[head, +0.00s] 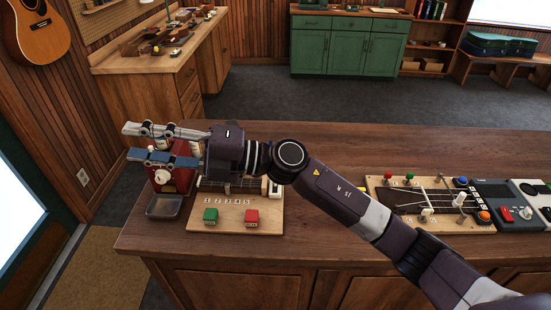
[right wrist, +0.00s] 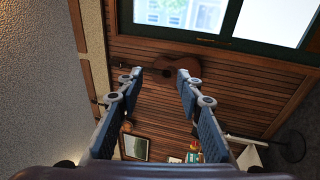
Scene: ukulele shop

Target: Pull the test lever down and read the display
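My right gripper (head: 127,142) reaches across the counter to its left end, above a red box (head: 183,165) with a pale round knob. Its fingers are apart and empty; the right wrist view also shows them spread (right wrist: 160,82). At the counter's right, a wooden board (head: 395,207) carries coloured knobs and an upright white lever (head: 461,199). Beside it are a dark grey panel with a red control (head: 505,213) and a lighter panel cut off by the frame. I cannot tell which lever is the test lever, and no reading is legible. My left gripper is out of view.
A numbered board (head: 236,222) with a green button (head: 210,215) and a red button (head: 252,216) lies below my right wrist. A small dark tray (head: 164,206) sits near the counter's left edge. My right arm crosses above the counter (head: 320,240). The middle back of the counter is clear.

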